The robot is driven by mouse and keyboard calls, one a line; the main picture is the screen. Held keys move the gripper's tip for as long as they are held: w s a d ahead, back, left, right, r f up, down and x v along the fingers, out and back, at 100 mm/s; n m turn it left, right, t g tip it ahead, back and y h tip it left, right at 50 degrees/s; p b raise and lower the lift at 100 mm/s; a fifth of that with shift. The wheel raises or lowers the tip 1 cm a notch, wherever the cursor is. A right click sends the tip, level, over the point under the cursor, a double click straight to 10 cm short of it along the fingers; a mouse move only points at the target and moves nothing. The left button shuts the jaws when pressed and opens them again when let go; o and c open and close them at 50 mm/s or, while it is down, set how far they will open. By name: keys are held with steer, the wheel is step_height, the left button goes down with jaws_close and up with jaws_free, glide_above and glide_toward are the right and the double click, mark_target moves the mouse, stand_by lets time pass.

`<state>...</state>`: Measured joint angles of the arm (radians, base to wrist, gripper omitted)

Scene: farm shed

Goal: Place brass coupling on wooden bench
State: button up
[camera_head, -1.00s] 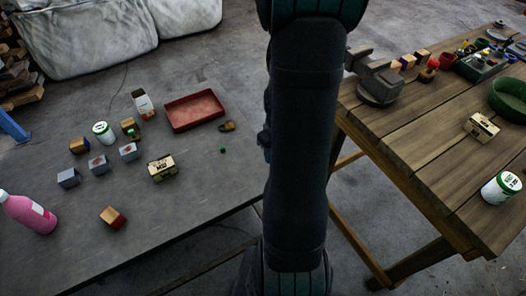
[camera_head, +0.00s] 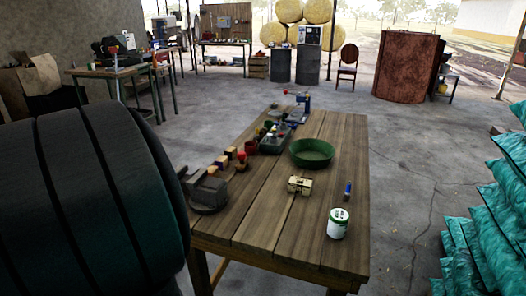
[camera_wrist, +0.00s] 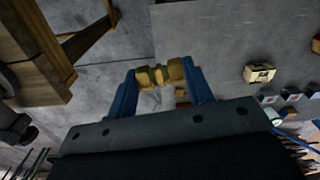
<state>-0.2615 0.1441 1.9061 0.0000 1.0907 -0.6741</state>
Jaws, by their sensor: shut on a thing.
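The brass coupling (camera_wrist: 160,75) is gold-coloured and sits between the two blue fingers of my gripper (camera_wrist: 163,82) in the wrist view. My gripper is shut on it. In the wrist view the coupling is above the floor, with a wooden bench corner at upper left, apart from it. The wooden bench (camera_head: 270,215) stands in the middle of the head view, with a planked top. My gripper and the coupling are not in the head view; only a dark part of my arm fills its left side.
The bench holds a vise (camera_head: 208,191), a green bowl (camera_head: 312,153), a small tan box (camera_head: 299,185), a white-green can (camera_head: 338,223), a blue item (camera_head: 347,191) and a tray of bits (camera_head: 274,140). Bare planks show at front centre. Teal sacks (camera_head: 490,225) stand at right.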

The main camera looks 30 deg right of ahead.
step_height(320, 180, up, 8)
steer(key=shift+f, duration=0.1)
steer(key=w+d+m, duration=0.3)
steer(key=w+d, duration=0.1)
steer(key=d, duration=0.7)
steer(key=w+d+m, duration=0.2)
steer(key=w+d, duration=0.1)
steer(key=d, duration=0.8)
steer(key=s+d+m, duration=0.2)
steer(key=s+d, duration=0.1)
steer(key=d, duration=0.6)
steer(key=s+d+m, duration=0.2)
steer(key=s+d, duration=0.1)
steer(key=d, duration=0.7)
steer(key=s+d+m, duration=0.2)
steer(key=s+d, duration=0.2)
steer(key=d, duration=0.5)
glide_above(281, 225)
steer(key=f, duration=0.8)
steer(key=s+f, duration=0.1)
steer(key=f, duration=0.3)
steer(key=shift+d+f, duration=0.1)
steer(key=shift+w+f, duration=0.35)
steer(key=shift+w, duration=0.05)
steer(key=shift+f, duration=1.85)
